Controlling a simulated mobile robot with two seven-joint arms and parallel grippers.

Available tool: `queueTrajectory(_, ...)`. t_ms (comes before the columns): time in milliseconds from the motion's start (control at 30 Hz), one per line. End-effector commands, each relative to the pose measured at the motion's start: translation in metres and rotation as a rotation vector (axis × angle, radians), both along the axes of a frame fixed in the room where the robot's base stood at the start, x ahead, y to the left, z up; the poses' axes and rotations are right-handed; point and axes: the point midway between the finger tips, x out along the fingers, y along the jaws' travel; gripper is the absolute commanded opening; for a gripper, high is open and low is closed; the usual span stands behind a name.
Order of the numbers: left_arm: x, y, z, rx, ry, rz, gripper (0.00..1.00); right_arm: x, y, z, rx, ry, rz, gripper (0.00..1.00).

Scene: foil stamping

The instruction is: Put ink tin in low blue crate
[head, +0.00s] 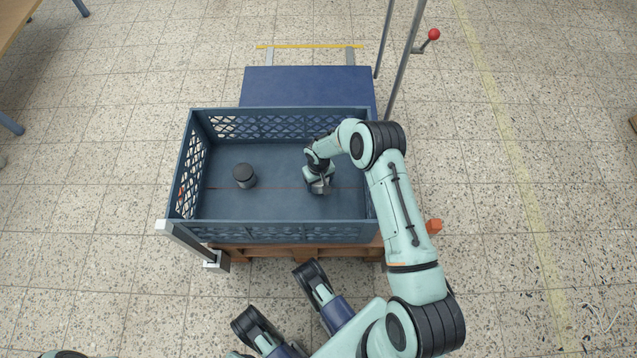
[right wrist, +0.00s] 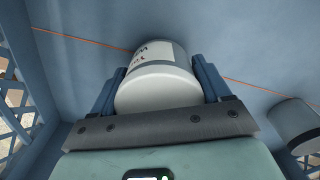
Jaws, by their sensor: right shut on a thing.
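The low blue crate (head: 285,232) stands in the middle of the head view, with lattice walls and a flat floor. My right gripper (head: 320,186) reaches down inside it, right of the middle. In the right wrist view the right gripper (right wrist: 158,85) is shut on the ink tin (right wrist: 158,82), a pale tin with a white, lettered label, held between its two blue fingers. The tin is close to the crate floor; I cannot tell whether it touches. In the head view the arm mostly hides it. My left gripper is not in view.
Another tin with a dark top (head: 245,174) stands in the crate's left half; a tin also shows at the right wrist view's right edge (right wrist: 294,121). A thin red line crosses the crate floor. The crate rests on a wooden pallet (head: 290,252). Metal posts rise behind.

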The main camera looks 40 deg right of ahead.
Motion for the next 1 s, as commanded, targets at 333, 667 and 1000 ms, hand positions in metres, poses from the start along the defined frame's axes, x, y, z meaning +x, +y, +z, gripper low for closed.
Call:
queueTrajectory(333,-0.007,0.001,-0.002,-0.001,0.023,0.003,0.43,0.001,0.0,-0.011,-0.001,-0.003,-0.001,0.34)
queueTrajectory(667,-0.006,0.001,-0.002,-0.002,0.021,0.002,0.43,0.0,0.0,-0.014,0.0,-0.001,-0.001,1.0)
queueTrajectory(1000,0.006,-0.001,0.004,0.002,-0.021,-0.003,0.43,0.001,0.0,0.015,-0.002,-0.003,-0.001,1.0)
